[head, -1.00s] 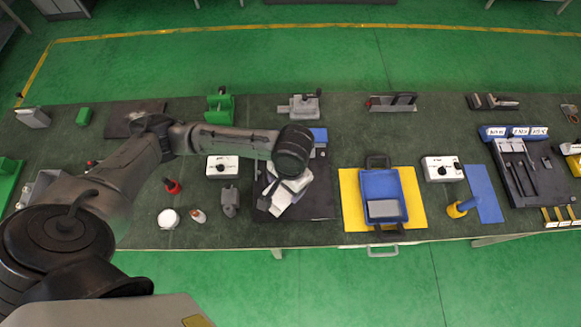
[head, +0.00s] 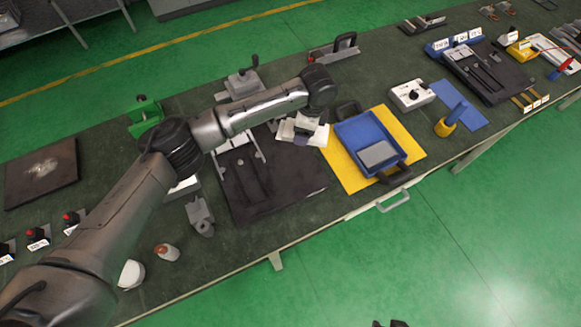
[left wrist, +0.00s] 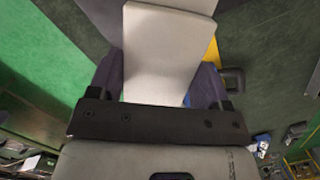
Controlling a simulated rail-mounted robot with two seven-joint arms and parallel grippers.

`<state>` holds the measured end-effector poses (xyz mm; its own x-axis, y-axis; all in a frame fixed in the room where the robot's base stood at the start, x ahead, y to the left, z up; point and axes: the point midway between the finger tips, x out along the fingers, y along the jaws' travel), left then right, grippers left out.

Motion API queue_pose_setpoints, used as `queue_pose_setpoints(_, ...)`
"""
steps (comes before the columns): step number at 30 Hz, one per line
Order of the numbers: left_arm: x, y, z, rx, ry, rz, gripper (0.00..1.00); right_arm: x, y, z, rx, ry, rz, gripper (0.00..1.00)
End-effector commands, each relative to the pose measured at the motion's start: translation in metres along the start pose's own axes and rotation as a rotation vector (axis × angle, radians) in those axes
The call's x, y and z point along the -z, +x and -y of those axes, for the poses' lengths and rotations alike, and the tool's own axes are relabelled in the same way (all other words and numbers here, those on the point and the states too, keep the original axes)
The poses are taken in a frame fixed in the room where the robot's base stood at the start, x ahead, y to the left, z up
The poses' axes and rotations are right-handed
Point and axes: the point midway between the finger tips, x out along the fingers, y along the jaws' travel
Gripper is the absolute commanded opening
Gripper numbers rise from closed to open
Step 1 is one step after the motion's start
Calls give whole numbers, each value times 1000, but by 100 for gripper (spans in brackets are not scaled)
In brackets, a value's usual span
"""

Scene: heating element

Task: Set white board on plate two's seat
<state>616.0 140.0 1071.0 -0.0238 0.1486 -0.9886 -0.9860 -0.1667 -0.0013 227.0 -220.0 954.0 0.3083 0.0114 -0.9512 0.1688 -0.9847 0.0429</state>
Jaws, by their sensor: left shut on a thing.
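My left gripper (head: 303,138) hangs over the bench between a dark plate (head: 240,205) and a yellow mat (head: 335,157). It is shut on the white board (left wrist: 165,55), a pale flat piece between the purple fingers in the left wrist view. In the head view the board (head: 320,136) shows only partly beside the gripper. The dark plate has slots and light metal strips at its far end and carries no white board. I cannot tell which plate is plate two. My right gripper is not clearly in view.
A blue tray (head: 352,127) with a grey block stands on the yellow mat, right of my gripper. A grey clamp (head: 200,214) stands left of the dark plate.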

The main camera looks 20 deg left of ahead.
Motion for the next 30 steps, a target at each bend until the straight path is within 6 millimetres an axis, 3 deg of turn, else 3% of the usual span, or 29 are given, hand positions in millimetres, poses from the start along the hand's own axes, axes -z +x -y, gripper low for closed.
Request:
queue_pose_setpoints(1, 10, 21, 14, 17, 78, -1, 48, -10, 30, 2, 0, 0, 0, 53)
queue_pose_setpoints(3, 17, 28, 30, 36, 203, -1, 48, -16, 50, 3, 1, 0, 0, 53)
queue_pose_setpoints(12, 36, 44, 81, 102, 648, 0, 48, -36, 114, 7, 6, 5, 0, 53)
queue_pose_setpoints(22, 40, 43, 101, 133, 875, -1, 48, -45, 140, 11, 11, 11, 1, 53)
queue_pose_setpoints(30, 28, 57, 86, 135, 900, -1, 48, -46, 142, 11, 11, 10, 1, 53)
